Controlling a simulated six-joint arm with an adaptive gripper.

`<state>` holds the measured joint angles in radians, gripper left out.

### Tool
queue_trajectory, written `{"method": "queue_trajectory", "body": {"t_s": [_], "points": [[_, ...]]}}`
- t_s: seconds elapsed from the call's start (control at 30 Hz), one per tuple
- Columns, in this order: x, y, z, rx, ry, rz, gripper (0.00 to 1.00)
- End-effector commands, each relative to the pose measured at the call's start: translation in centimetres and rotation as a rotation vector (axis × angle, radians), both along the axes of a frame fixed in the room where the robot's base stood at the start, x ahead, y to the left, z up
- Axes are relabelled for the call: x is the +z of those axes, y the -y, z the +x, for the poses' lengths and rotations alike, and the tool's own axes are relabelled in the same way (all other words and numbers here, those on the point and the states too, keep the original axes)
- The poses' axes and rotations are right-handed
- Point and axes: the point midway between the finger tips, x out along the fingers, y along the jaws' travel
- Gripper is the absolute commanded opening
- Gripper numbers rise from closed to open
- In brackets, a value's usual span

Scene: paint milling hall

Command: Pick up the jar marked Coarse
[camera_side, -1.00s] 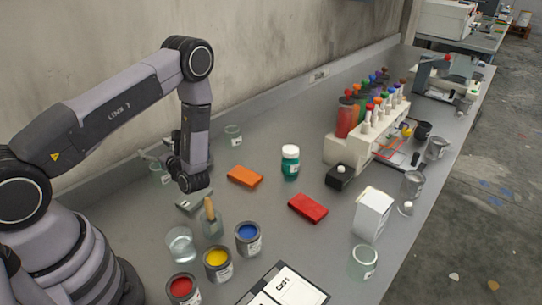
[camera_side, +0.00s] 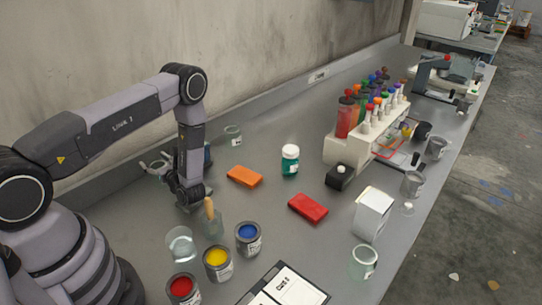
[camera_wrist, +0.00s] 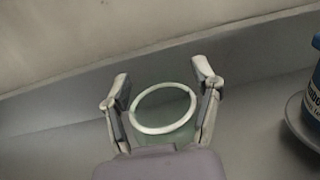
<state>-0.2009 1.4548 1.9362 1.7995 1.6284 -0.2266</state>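No label reading Coarse is legible in either view. My gripper (camera_wrist: 161,84) is open in the wrist view, one finger on each side of a clear, greenish glass jar (camera_wrist: 164,108) with a pale round rim. The fingers look slightly apart from the jar's sides. In the side view my gripper (camera_side: 155,163) is at the left, by the wall, and my wrist partly hides the jar there. A teal jar with a white lid (camera_side: 290,162) stands mid-bench.
A blue container (camera_wrist: 316,85) on a round grey base is close to my right finger. Paint cans, red (camera_side: 181,290), yellow (camera_side: 217,263) and blue (camera_side: 248,238), stand in front. Orange (camera_side: 244,176) and red (camera_side: 308,208) blocks lie on the bench. A tube rack (camera_side: 352,152) is farther right.

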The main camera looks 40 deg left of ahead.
Motion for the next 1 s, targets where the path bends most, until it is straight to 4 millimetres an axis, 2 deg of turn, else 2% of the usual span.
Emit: {"method": "queue_trajectory", "body": {"t_s": [0.03, 0.23, 0.57, 0.73, 1.0], "points": [[0.0, 0.0, 0.0, 0.000, 0.000, 0.000, 0.52], [0.0, 0.0, 0.0, 0.000, 0.000, 0.000, 0.26], [0.5, 0.0, 0.0, 0.000, 0.001, 0.000, 0.25], [2.7, 0.0, 0.1, 0.000, 0.002, 0.001, 0.25], [8.2, 0.0, 0.0, 0.000, 0.003, 0.001, 0.25]]}}
